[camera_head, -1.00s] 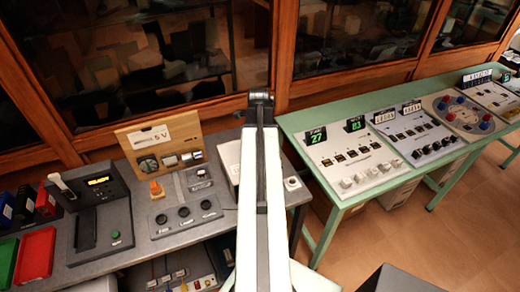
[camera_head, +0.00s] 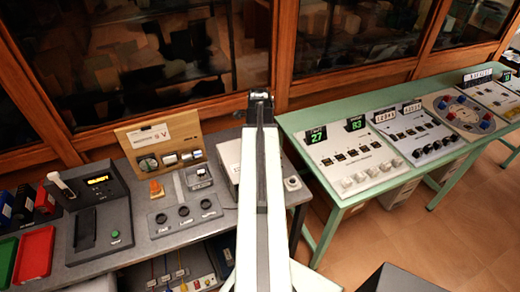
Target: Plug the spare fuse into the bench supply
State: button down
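No piece is clearly recognisable as the spare fuse; small metallic and white cylinders (camera_head: 170,160) sit at the tan upright board (camera_head: 135,139) on the left bench. The bench supply is not clearly identifiable; a grey panel with three dark round fittings (camera_head: 184,213) lies on the bench, its labels too small to read surely. An orange piece (camera_head: 156,188) and a small dark box with a light top (camera_head: 198,175) stand behind the fittings. My white arm rises through the middle of the view to a dark joint; my gripper cannot be made out.
Red (camera_head: 35,254) and green trays are at far left. A green table (camera_head: 335,210) with white instrument panels stands right. Wooden-framed glass cabinets line the back. Floor shows right.

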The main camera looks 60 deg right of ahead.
jog(key=shift+f, duration=0.2)
jog(key=shift+c, duration=2)
grip_release()
jog(key=shift+r, duration=0.1)
notch_tip(320, 180, up, 7)
jog(key=p, duration=0.6)
jog(key=shift+p, duration=0.4)
